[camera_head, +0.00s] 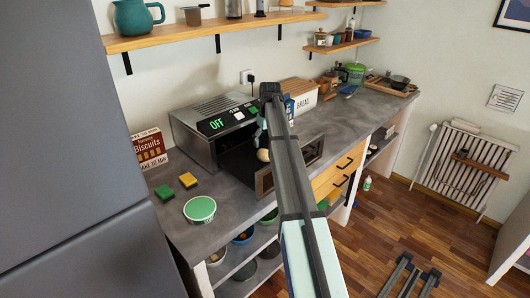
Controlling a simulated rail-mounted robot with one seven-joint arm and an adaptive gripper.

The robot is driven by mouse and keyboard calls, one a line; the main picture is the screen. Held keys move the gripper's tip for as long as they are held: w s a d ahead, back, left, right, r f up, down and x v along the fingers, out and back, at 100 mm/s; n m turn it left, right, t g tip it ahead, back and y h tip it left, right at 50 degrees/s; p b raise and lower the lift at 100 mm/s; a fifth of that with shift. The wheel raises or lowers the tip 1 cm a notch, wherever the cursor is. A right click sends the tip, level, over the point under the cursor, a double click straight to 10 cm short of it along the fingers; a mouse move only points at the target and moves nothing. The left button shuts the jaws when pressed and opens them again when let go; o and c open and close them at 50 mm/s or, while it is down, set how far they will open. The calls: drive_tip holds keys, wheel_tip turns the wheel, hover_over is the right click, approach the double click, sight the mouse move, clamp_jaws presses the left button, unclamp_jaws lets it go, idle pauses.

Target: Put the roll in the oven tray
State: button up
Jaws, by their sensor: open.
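The oven (214,119) is a grey countertop oven with a green "OFF" display. Its glass door (309,153) is folded down over the counter. A small, round, pale beige thing, likely the roll (263,155), shows at the oven's opening, just left of my arm. My gripper (262,138) is open, directly above the roll and very close to it. Whether they touch is unclear. The oven tray is not clearly distinguishable in the dark opening, so I cannot tell whether the roll lies on it. My arm hides part of the opening and door.
A bread box (303,98) stands behind my arm. The grey counter (345,116) has free room right of it.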

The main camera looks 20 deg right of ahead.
sight(267, 153)
drive_tip(key=shift+s+r+b, duration=0.15)
drive_tip(key=shift+r+b, duration=0.1)
drive_tip(key=shift+r, duration=1)
drive_tip(key=shift+s+r+b, duration=0.15)
drive_tip(key=shift+r+b, duration=0.05)
drive_tip(key=shift+r, duration=1)
